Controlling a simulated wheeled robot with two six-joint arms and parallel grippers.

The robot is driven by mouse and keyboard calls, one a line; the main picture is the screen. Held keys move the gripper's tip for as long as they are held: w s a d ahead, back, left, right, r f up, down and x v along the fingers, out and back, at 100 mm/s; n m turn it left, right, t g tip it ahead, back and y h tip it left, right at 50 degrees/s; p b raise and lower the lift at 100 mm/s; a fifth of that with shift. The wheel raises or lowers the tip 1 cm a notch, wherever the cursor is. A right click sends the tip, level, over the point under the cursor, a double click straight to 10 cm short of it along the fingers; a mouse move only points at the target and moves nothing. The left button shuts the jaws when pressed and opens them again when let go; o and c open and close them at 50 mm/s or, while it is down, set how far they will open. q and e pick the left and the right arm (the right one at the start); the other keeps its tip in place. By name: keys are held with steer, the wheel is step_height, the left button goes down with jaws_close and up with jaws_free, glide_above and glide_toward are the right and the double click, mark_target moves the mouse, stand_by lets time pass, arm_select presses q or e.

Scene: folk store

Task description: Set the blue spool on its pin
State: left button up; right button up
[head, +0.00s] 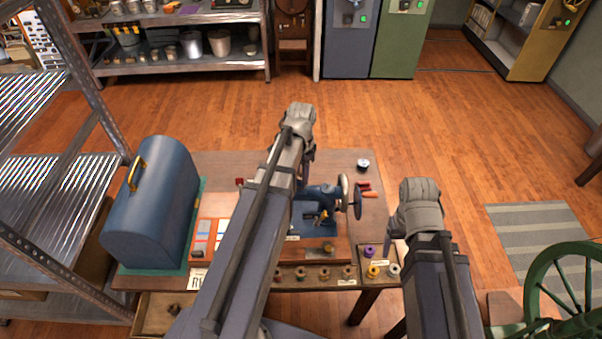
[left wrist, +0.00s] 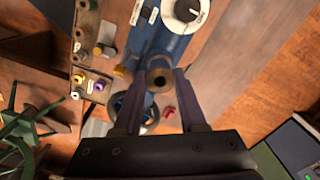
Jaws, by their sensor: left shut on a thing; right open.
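My left gripper (left wrist: 160,72) is shut on a small spool (left wrist: 158,80) in the left wrist view. The spool shows a brown end with a dark hole; its thread colour is hard to tell. In the head view my left arm hides this gripper and spool. The blue sewing machine (head: 318,207) stands on the table, beyond the held spool in the left wrist view (left wrist: 165,45). My right gripper (head: 398,246) is open by the spool tray's right side, mostly hidden by its arm. I cannot make out the blue spool's pin.
A tray at the table's front right holds a purple spool (head: 369,250), a yellow spool (head: 373,271) and a white spool (head: 393,270). A blue domed case (head: 155,200) stands at the left. A green wheel (head: 565,285) is at the right.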

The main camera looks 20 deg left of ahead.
arm_select(q)
steer(key=shift+f, duration=0.3)
steer(key=shift+f+b, duration=0.35)
steer(key=shift+b, duration=0.25)
steer(key=shift+f, duration=0.1)
steer(key=o, duration=1.2)
step_height(320, 180, up, 8)
steer(key=p, duration=0.7)
steer(key=shift+p, duration=0.35)
